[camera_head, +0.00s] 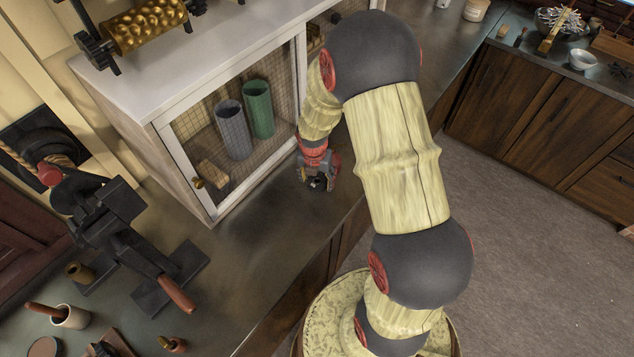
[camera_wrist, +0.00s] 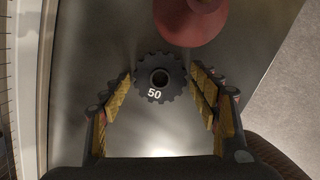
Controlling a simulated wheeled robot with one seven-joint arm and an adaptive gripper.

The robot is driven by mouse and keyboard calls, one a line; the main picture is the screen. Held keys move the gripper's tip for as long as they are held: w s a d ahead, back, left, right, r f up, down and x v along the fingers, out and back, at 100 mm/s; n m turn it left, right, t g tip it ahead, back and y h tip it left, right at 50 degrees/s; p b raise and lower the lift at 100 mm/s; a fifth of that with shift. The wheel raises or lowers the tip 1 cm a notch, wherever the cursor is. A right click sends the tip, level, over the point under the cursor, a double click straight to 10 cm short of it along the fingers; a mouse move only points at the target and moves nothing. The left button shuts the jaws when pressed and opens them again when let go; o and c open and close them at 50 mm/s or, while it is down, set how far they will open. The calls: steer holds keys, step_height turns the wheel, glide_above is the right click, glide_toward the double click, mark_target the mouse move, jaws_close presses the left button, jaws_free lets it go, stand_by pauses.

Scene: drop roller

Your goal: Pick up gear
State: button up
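The gear (camera_wrist: 146,76) is dark and toothed, with a hub in its middle and a white "50" on its face. It lies on the dark countertop (camera_wrist: 115,30) in the wrist view. My gripper (camera_wrist: 170,98) is open, with one yellow-padded finger on each side of the gear's near part. No finger clearly touches the gear. In the head view my gripper (camera_head: 316,184) is low over the counter beside the glazed cabinet, and the gear there is too small and covered to make out clearly.
A reddish round object (camera_wrist: 190,20) is just beyond the gear. The white cabinet (camera_head: 165,135) with mesh doors stands left of my gripper, holding a grey cylinder (camera_head: 233,130) and a green cylinder (camera_head: 259,108). A black clamp-like tool (camera_head: 125,235) is at left. The counter's front edge is close.

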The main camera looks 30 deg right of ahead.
mark_target(317, 184)
steer(key=c, duration=1.2)
steer(key=shift+c, duration=0.5)
steer(key=shift+r, duration=0.2)
steer(key=shift+r, duration=0.25)
steer(key=r, duration=0.1)
steer(key=r+p, duration=0.1)
steer(key=r, duration=0.1)
steer(key=shift+s+a+r, duration=0.2)
steer(key=shift+s+r, duration=0.05)
steer(key=shift+s, duration=0.05)
steer(key=s+a+r+p, duration=0.1)
steer(key=s+a+r, duration=0.1)
steer(key=s+r, duration=0.2)
steer(key=s+a+r+p, duration=0.2)
steer(key=s+a+r, duration=0.1)
steer(key=s, duration=0.5)
steer(key=shift+a+r, duration=0.25)
steer(key=shift+r, duration=0.6)
